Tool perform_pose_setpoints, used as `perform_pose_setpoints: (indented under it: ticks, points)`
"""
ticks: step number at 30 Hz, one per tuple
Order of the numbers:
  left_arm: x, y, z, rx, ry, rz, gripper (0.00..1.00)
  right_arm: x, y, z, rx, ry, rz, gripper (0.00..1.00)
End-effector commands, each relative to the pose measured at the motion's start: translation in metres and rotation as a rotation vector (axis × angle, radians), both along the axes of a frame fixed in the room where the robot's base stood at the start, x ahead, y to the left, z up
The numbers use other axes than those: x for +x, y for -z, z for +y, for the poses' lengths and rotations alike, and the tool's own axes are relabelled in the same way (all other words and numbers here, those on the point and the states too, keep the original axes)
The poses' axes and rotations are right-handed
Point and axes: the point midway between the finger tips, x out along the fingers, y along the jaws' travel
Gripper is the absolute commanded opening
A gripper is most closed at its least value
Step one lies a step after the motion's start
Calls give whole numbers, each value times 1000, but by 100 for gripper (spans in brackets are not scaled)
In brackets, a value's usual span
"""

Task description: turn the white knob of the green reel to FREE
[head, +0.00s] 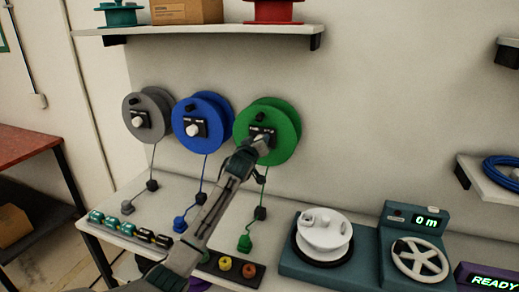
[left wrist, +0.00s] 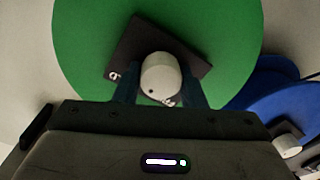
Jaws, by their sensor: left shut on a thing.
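The green reel (head: 270,118) is on the wall, right of the blue and grey reels; it also fills much of the left wrist view (left wrist: 90,40). Its white knob (left wrist: 160,72) sits on a dark plate (left wrist: 130,45) whose lettering is partly hidden and too small to read. My left gripper (head: 260,146) is at this plate, its fingers on either side of the knob and shut on it. A small dark dot shows on the knob's lower edge in the left wrist view. In the head view the gripper mostly covers the knob. My right gripper is not in view.
The blue reel (head: 203,106) and grey reel (head: 147,100) hang close on the left, each with a white knob. Cords hang down to plugs on the counter. A white spool (head: 324,235) and a handwheel unit (head: 415,255) stand at right. A shelf (head: 200,38) runs above.

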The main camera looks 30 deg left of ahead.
Motion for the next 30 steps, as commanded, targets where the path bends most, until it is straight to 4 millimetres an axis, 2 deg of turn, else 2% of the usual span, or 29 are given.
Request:
perform_pose_setpoints:
  ticks: [1, 12, 30]
  points:
    - [0, 4, 0, -42, 0, -12, 14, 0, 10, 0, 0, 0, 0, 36]
    - [0, 5, 1, -386, 0, -93, 14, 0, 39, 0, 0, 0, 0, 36]
    - [0, 5, 2, -892, -1, -213, 14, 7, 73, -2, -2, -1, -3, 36]
